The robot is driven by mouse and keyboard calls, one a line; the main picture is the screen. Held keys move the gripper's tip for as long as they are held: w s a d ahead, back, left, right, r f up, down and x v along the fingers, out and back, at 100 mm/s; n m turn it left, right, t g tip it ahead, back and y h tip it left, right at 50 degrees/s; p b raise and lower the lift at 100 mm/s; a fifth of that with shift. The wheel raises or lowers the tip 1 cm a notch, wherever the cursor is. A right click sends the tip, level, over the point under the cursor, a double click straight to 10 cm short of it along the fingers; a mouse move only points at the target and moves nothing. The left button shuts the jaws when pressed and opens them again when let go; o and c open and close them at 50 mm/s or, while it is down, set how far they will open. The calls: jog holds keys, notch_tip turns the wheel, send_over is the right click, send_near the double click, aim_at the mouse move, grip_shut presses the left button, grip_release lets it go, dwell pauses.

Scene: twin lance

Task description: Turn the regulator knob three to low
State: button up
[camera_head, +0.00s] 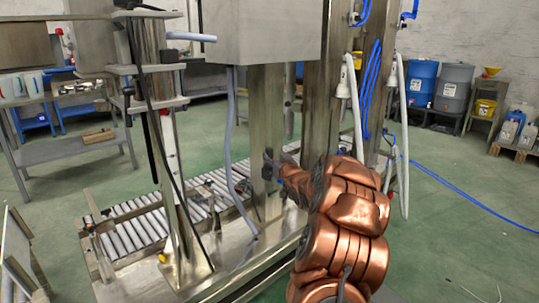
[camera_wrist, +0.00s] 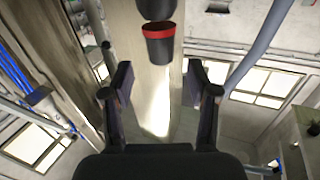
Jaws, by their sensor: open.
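A dark knob (camera_wrist: 159,45) with a red band shows at the top middle of the wrist view, in front of a pale metal post (camera_wrist: 150,100). I take it for a regulator knob, but no number or low mark can be read. My gripper (camera_wrist: 158,80) is open, with one finger on each side of the view. The knob appears beyond the fingertips, between their lines, and nothing is held. In the head view my gripper (camera_head: 276,168) is at the metal post (camera_head: 267,115), partly hidden behind my copper-coloured arm. The knob cannot be told apart from the dark fingers there.
A roller conveyor (camera_head: 140,232) runs low behind the machine frame. A grey hose (camera_head: 231,150) hangs left of the post, and white hoses (camera_head: 403,130) hang at right. Blue and grey bins (camera_head: 421,82) stand at the back right. Green floor is open at right.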

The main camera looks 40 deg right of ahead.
aim_at(271, 152)
jog(key=x, duration=0.3)
jog(key=shift+f+b, duration=0.2)
jog(key=shift+b, duration=0.15)
jog(key=shift+x, duration=1.4)
jog(key=shift+r, duration=0.15)
grip_shut()
jog(key=shift+r, duration=0.1)
